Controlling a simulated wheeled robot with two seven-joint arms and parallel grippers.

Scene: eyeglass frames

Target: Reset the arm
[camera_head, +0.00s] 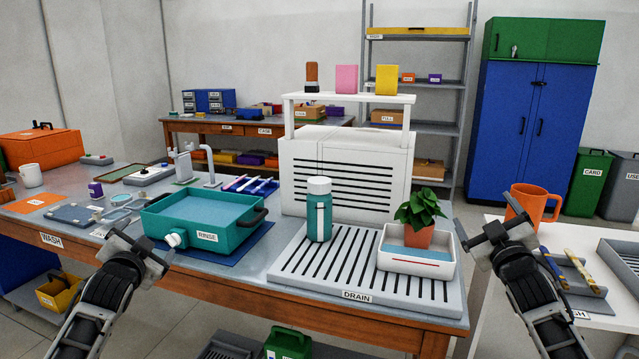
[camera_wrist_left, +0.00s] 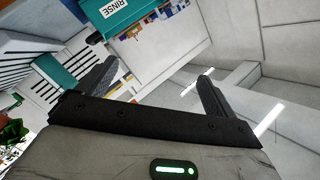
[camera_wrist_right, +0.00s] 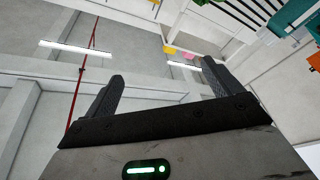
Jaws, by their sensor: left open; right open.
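My left gripper (camera_head: 143,243) is raised in front of the table, left of the teal RINSE basin (camera_head: 205,247). In the left wrist view its two fingers (camera_wrist_left: 150,85) are spread with nothing between them. My right gripper (camera_head: 489,231) is raised in front of the gap between the main table and the white side table. In the right wrist view its fingers (camera_wrist_right: 160,85) are apart and empty. Both arms reach in from the bottom of the head view, well separated.
On the main table (camera_head: 215,283), a teal bottle (camera_head: 319,211) stands on the grey DRAIN rack (camera_head: 303,271). A white tray (camera_head: 416,269) there holds a potted plant (camera_head: 418,238). An orange mug (camera_head: 533,203) stands on the white side table (camera_head: 485,304), near my right gripper.

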